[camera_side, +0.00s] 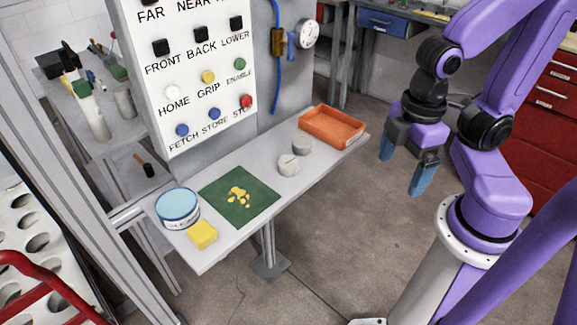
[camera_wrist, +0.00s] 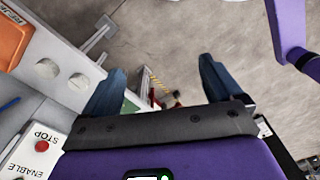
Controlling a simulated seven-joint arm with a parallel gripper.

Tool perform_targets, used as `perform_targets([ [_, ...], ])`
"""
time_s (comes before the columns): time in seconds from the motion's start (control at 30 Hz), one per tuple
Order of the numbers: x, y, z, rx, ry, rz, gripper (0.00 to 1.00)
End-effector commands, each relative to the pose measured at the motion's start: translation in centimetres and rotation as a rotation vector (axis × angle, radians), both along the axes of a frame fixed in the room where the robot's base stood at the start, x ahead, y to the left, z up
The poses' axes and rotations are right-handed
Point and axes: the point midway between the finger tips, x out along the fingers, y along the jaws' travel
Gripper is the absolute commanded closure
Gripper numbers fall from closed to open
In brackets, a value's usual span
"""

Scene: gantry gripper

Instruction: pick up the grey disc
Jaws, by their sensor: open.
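Two small grey round pieces sit close together on the grey shelf (camera_side: 236,240) below the button panel. The nearer grey piece (camera_side: 288,164) has a small mark on it; the farther grey piece (camera_side: 302,145) is closer to the orange tray. I cannot tell which is the grey disc. Both show at the left in the wrist view, one (camera_wrist: 47,68) nearer the tray and one (camera_wrist: 78,81) nearer my fingers. My gripper (camera_side: 403,166) is open and empty, to the right of the shelf and apart from both pieces. Its blue fingers (camera_wrist: 160,84) are spread over floor in the wrist view.
An orange tray (camera_side: 331,127) stands at the shelf's right end. A green mat (camera_side: 222,207) with yellow bits, a blue-topped tin (camera_side: 177,210) and a yellow block (camera_side: 202,235) lie at the left. The button panel (camera_side: 188,70) rises behind the shelf. The space between gripper and shelf is clear.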

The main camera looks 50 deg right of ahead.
Motion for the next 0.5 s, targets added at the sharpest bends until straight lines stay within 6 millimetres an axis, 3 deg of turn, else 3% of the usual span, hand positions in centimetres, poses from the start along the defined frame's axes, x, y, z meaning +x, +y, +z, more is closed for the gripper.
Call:
perform_targets([
  [0.17,-0.4,4.0,-1.5,0.082,0.062,-0.075,0.07],
  [0.3,-0.4,9.4,-3.9,0.191,0.123,-0.234,0.07],
  [0.5,1.2,15.6,-8.2,0.307,0.122,-0.532,0.07],
])
